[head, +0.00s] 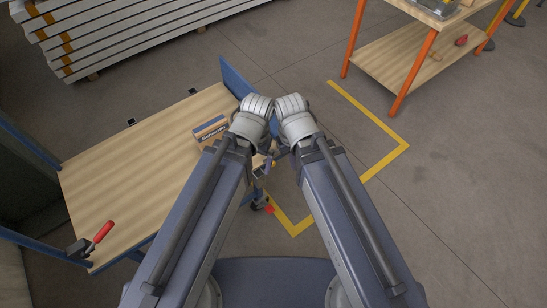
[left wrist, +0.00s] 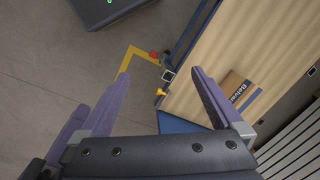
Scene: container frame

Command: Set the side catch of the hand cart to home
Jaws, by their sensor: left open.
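The hand cart has a pale wooden deck (head: 120,165) on a blue frame. At its right end, by the blue end panel (head: 236,78), a small catch with a yellow knob (left wrist: 160,92) shows in the left wrist view at the deck's edge. My left gripper (head: 270,160) is mostly hidden under my wrists in the head view. In the left wrist view its two purple fingers (left wrist: 156,76) are spread, with the catch between them in the picture but apparently farther off. I see nothing held. My right gripper is hidden behind my right arm.
A cardboard box (head: 210,131) lies on the deck. A red-handled lever (head: 103,231) stands at the near left corner. A red caster part (head: 269,209) shows below the cart. An orange-legged workbench (head: 403,75) stands at the back right. Floor between is clear.

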